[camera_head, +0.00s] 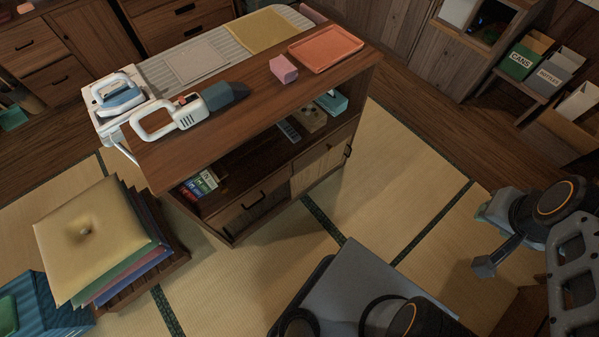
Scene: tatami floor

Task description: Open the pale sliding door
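The pale sliding door (318,166) is the right-hand front panel in the lower part of the wooden cabinet (350,88). A dark handle (348,151) sits near its right edge. A browner panel (252,208) with its own dark handle is to its left, and I see no clear gap between the two. My arm shows at the right edge, well apart from the door. A grey block-like tip (484,266) there may belong to my gripper. I cannot make out two fingers, and nothing of mine touches the door.
A stack of cushions (90,235) stands left of the cabinet. Bins (525,55) stand at the upper right. Tatami floor (410,175) is clear right of the door.

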